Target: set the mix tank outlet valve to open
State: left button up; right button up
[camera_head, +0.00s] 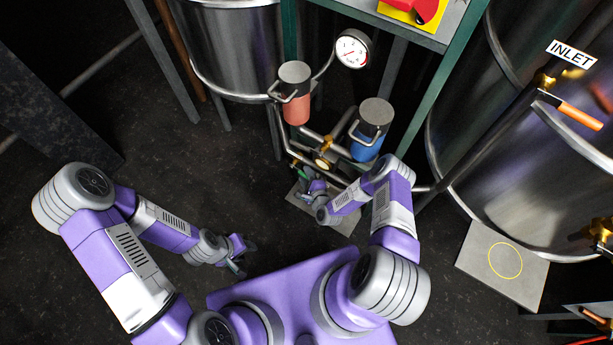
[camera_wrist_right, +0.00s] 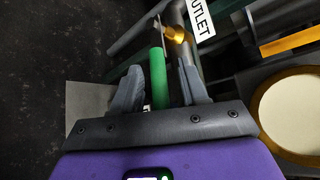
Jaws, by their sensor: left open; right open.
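The outlet valve has a green lever handle (camera_wrist_right: 157,78) and a brass body (camera_wrist_right: 177,33) on a grey pipe, beside a white label whose visible letters read "UTLET" (camera_wrist_right: 199,18). My right gripper (camera_wrist_right: 161,68) is open, with the green handle between its two fingers. A gap shows on the right side of the handle; contact on the left is hard to tell. In the head view the green handle (camera_head: 299,173) shows small beside my right gripper (camera_head: 308,181), partly hidden by it. My left gripper (camera_head: 243,263) is open and empty, low over the dark floor.
Red (camera_head: 296,108) and blue (camera_head: 368,140) filter housings stand behind the valve, with a pressure gauge (camera_head: 352,49) above. An inlet valve with an orange handle (camera_head: 580,115) is on the right tank (camera_head: 490,150). A green frame post (camera_head: 432,95) rises nearby. The left floor is clear.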

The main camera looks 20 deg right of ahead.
aim_at(307, 178)
jog(key=shift+s, duration=0.1)
jog(key=p+v, duration=0.2)
jog(key=v, duration=0.4)
jog(key=shift+r, duration=0.1)
jog(key=shift+s+r, duration=0.15)
jog(key=shift+s, duration=0.5)
